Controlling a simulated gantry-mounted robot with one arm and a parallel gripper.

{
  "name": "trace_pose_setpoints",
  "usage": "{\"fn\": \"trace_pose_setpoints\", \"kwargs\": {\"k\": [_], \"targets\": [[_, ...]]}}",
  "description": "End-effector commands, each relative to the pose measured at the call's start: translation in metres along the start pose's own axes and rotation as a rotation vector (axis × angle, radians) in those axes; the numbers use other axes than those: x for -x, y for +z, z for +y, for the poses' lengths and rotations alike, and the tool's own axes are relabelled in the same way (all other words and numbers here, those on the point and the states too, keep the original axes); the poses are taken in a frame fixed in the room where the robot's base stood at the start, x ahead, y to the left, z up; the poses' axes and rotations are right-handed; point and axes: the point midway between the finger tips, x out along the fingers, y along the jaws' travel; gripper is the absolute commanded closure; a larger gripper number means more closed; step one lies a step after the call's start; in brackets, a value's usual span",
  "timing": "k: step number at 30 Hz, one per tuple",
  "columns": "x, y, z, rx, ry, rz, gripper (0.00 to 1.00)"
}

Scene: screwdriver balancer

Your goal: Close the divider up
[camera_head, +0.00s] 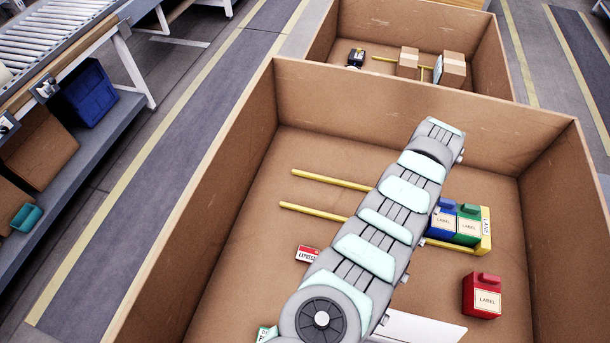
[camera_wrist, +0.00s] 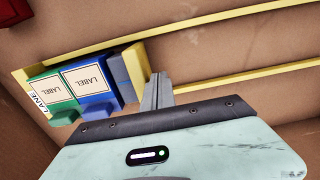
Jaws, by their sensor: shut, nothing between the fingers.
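The divider (camera_wrist: 138,64) appears to be the upright yellow plate with a grey block (camera_wrist: 119,74) on its inner side, in the wrist view. It stands across the lane, beside the blue labelled container (camera_wrist: 88,84). A green labelled container (camera_wrist: 53,100) is beyond the blue one, near the lane's end marked LANE. In the head view, the blue (camera_head: 443,220) and green (camera_head: 468,226) containers sit side by side, and my arm hides the divider. My gripper (camera_wrist: 158,90) is shut and empty, close to the divider's outer side; I cannot tell whether they touch. It is hidden in the head view.
Two yellow rails (camera_head: 330,180) run across the box floor. A red labelled container (camera_head: 482,296), an EXPRESS card (camera_head: 307,254) and a white panel (camera_head: 425,328) lie outside the lane. High cardboard walls (camera_head: 420,95) enclose the area. The floor left of the rails is clear.

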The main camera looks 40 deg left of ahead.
Motion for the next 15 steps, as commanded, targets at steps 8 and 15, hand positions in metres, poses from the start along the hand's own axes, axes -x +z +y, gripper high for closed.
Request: {"fn": "trace_pose_setpoints", "kwargs": {"k": [8,15], "targets": [[0.007,0.000,-0.006,0.001,0.000,0.001,1.00],[0.035,0.000,-0.006,0.001,0.000,0.001,1.00]]}}
